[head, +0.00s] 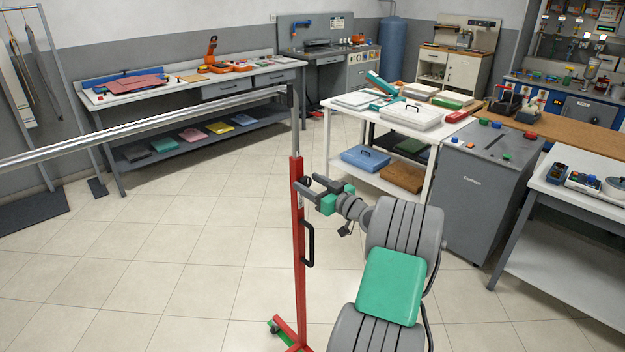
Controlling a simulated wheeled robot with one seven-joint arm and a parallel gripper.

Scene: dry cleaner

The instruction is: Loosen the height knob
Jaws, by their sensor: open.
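A garment rack stands in the middle of the head view. It has a red upright post (298,240), a thin grey inner tube (295,125) rising from its top, and a long silver rail (150,129) running left. A black handle (310,244) is fixed to the post's right side. A small dark knob (307,181) seems to sit on the post near its top; my gripper partly hides it. My gripper (308,187) is open, its grey fingers pointing left at the upper post beside the knob. I cannot tell whether a finger touches it.
The post stands on a red base (290,332) with casters. Behind my gripper is a white table (336,120) with folded items and trays. A grey cabinet (480,190) stands to the right. A workbench (110,97) lines the left wall. The tiled floor left of the post is clear.

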